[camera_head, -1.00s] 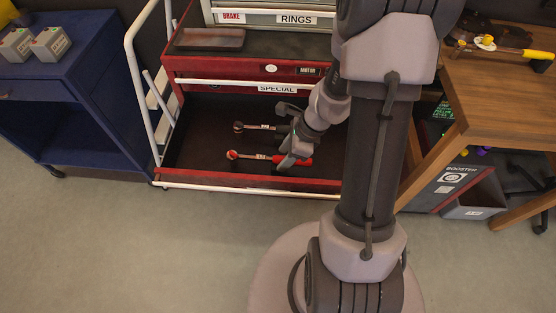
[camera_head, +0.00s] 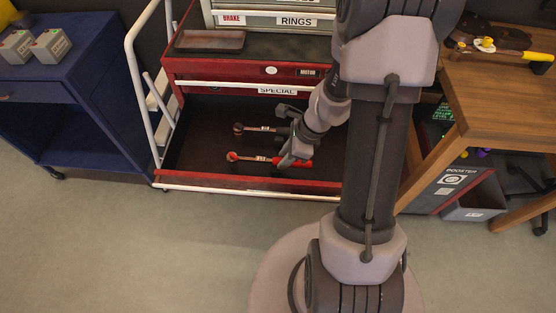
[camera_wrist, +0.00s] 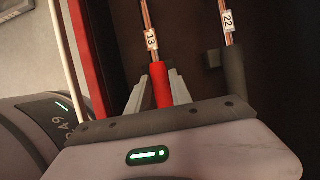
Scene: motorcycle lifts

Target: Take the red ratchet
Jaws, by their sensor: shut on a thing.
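The red ratchet (camera_head: 248,157) has a red head, a metal shaft with a tag and a red handle. It lies in the open bottom drawer (camera_head: 200,172) of the red tool cart, near the drawer's front. In the wrist view its red handle (camera_wrist: 160,84) sits between my gripper's fingers, and its tag reads 13. My gripper (camera_head: 285,160) is shut on that handle, low in the drawer. A second, dark-handled ratchet (camera_head: 252,129) lies behind it; its dark handle (camera_wrist: 234,72) and tag 22 show to the right in the wrist view. My arm hides part of the drawer's right side.
A white rail (camera_head: 137,80) stands at the drawer's left, and the drawer's front edge (camera_head: 250,190) is raised. A blue cabinet (camera_head: 85,75) stands left, a wooden table (camera_head: 490,90) right. The floor in front is clear.

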